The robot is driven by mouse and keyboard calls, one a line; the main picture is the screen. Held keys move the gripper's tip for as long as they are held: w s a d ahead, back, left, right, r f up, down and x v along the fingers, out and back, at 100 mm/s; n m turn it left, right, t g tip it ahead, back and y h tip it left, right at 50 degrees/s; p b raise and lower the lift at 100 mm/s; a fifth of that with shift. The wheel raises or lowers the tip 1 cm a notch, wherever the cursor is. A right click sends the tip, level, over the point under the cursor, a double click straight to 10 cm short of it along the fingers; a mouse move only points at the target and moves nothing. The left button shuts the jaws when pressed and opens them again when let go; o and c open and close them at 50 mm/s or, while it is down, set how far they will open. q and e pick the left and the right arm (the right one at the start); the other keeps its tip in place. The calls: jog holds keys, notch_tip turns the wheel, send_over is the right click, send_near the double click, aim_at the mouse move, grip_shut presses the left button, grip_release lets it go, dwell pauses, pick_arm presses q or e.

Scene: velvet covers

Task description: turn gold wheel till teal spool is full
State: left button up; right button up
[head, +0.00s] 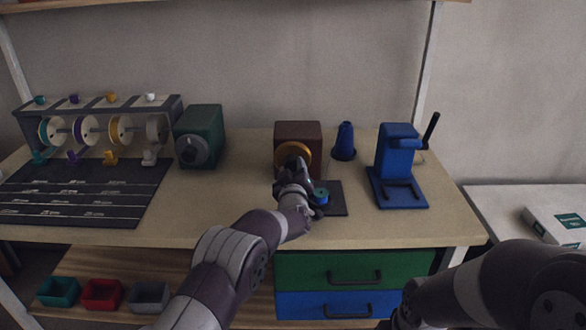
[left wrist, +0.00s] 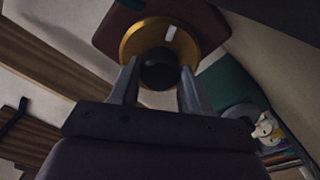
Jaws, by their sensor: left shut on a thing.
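The gold wheel (head: 291,150) is on the front of a brown box (head: 298,131) at the back middle of the table. The wheel also shows in the left wrist view (left wrist: 139,41), with a dark round knob (left wrist: 159,72) in front of it. My left gripper (head: 297,165) reaches up to the wheel. Its fingers (left wrist: 158,85) are on either side of the knob and shut on it. A small spool with a teal top and blue side (head: 321,196) stands on a dark pad (head: 336,203), just right of my left wrist; how full it is cannot be told. My right gripper (head: 400,316) is only partly in view at the bottom.
A green box (head: 200,135) with a grey dial stands left of the brown box. A blue cone (head: 344,143) and blue cranked stand (head: 398,165) are to the right. A thread rack (head: 98,104) and dark slotted mat (head: 80,192) fill the left.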

pick_arm(q)
jog(key=shift+f, duration=0.1)
dwell(0.3)
jog(key=o, duration=1.1)
jog(key=shift+c, duration=0.2)
jog(key=s, duration=1.2)
jog(key=shift+s, duration=0.4)
